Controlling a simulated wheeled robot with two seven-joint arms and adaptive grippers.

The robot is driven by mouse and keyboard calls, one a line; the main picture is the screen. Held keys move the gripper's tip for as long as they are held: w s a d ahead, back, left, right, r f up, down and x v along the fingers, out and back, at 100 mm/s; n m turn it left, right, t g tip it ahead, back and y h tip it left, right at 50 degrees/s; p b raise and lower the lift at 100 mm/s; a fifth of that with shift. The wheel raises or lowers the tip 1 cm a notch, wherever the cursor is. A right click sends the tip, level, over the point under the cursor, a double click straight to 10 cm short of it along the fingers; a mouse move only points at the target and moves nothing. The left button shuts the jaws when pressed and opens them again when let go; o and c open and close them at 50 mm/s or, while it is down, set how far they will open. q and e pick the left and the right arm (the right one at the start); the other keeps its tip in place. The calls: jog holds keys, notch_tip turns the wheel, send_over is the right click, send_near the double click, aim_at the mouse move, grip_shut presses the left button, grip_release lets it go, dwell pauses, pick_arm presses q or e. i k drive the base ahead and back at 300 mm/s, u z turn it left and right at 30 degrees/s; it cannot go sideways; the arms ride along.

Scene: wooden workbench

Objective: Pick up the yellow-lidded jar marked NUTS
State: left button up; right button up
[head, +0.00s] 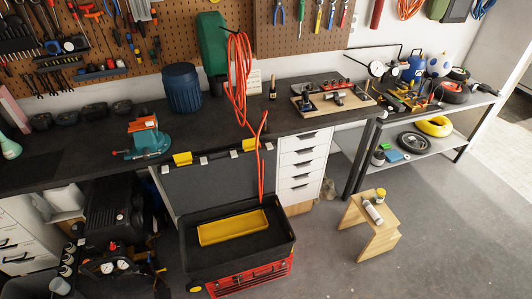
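A small jar with a yellow lid (380,195) stands on the top of a low wooden stool, right of centre in the head view. It is too small for me to read any marking on it. A pale grey cylinder (373,212) lies tilted beside it on the stool, in front of the jar. Neither my left nor my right gripper shows in this view.
The wooden stool (367,242) stands on open grey floor. An open black and red toolbox (238,247) with a yellow tray (232,227) stands to its left. A dark workbench (95,166) runs behind, and a metal shelf table (420,145) stands behind right.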

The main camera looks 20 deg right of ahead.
aim_at(379, 195)
jog(key=z, duration=2.3)
jog(key=k, duration=0.55)
jog(key=z, duration=0.65)
jog(key=i, duration=1.6)
jog(key=u, duration=0.8)
jog(key=i, duration=1.1)
jog(key=u, duration=1.5)
jog(key=i, duration=0.6)
jog(key=u, duration=0.45)
